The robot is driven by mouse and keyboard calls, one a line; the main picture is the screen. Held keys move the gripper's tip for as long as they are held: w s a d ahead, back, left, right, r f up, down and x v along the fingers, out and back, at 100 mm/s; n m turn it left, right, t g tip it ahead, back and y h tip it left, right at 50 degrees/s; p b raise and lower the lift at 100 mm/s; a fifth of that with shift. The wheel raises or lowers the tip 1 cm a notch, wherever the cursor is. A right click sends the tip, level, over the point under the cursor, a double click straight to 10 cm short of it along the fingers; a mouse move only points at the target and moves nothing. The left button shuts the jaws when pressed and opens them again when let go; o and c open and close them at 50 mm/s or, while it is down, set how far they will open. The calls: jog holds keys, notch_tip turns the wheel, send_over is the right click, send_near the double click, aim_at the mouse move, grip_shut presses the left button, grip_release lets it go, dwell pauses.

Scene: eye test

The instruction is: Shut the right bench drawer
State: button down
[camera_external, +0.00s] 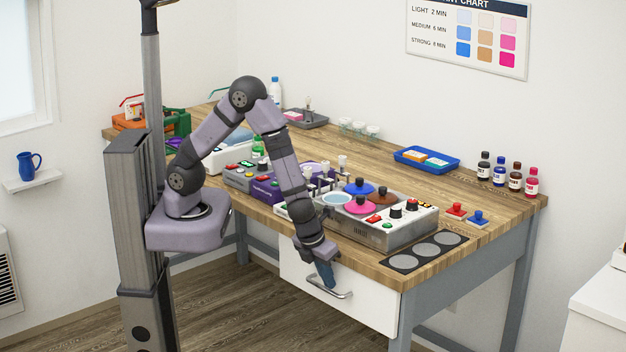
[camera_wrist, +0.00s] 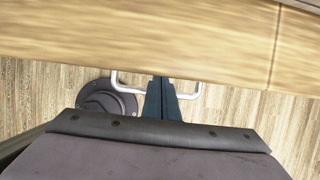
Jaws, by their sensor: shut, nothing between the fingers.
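The right bench drawer (camera_external: 372,300) has a white front under the front edge of the wooden bench. Its front looks flush or nearly flush with the bench edge, and no drawer inside shows. Its silver bar handle (camera_external: 343,296) also shows in the wrist view (camera_wrist: 198,92), below the bench edge. My gripper (camera_external: 327,284) is shut and empty, pointing down at the handle. In the wrist view its dark blue fingers (camera_wrist: 160,88) cover the middle of the bar. I cannot tell whether they touch it.
The bench top (camera_external: 470,245) carries a grey control unit (camera_external: 385,238) with knobs and coloured lids, and a dark mat with round spots (camera_external: 425,250) near the right corner. A blue tray (camera_external: 452,165) and several small bottles (camera_external: 499,175) stand farther back. Floor in front is clear.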

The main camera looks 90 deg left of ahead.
jog(key=shift+w+a+r, duration=0.2)
jog(key=shift+w+r, duration=0.1)
jog(key=p+v, duration=0.8)
jog(key=v, duration=0.1)
jog(key=shift+s+d+r, duration=0.2)
jog(key=shift+s+d, duration=0.1)
jog(key=shift+s, duration=0.1)
